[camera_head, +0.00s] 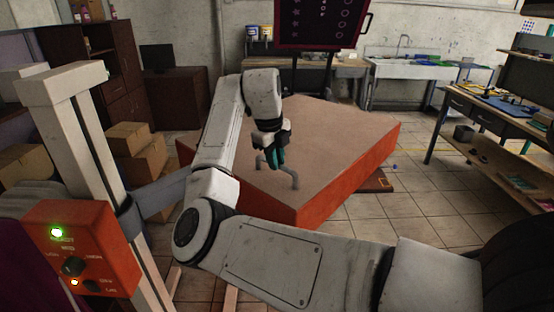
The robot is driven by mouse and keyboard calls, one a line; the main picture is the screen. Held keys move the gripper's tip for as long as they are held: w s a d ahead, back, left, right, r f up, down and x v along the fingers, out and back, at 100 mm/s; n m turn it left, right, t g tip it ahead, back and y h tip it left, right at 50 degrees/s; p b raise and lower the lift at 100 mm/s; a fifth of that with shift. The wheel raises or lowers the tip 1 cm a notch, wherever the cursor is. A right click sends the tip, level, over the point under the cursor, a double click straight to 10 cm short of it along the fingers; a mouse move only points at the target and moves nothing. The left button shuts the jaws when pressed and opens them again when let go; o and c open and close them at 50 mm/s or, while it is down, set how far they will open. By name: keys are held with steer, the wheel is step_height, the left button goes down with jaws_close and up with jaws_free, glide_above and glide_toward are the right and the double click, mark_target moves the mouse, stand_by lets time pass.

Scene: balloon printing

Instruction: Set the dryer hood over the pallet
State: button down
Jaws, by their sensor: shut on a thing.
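The dryer hood (350,135) is a large flat box with a greyish-brown top and orange-red sides. It spans the middle of the view. A grey bent handle (292,175) stands on its top near the front left. My gripper (274,158), with teal fingers, points down and is shut on this handle. A narrow brown-red edge (378,182) shows below the hood's right side. It may be part of the pallet, but the hood hides the rest and I cannot tell. The gap between hood and whatever lies beneath is also hidden.
A pale post (75,130) with an orange control box (82,250), green light lit, stands at the left. Cardboard boxes (145,165) sit behind it. A workbench (500,110) stands right, a sink (405,65) at the back. Tiled floor at right is mostly clear.

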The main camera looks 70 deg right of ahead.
steer(key=shift+s+a+f, duration=0.1)
steer(key=shift+s+a, duration=0.05)
steer(key=shift+s, duration=0.15)
steer(key=c, duration=1.1)
jaws_free()
steer(key=shift+a, duration=0.25)
steer(key=shift+w, duration=0.1)
steer(key=shift+r, duration=0.4)
steer(key=b+v, duration=0.1)
steer(key=v, duration=0.9)
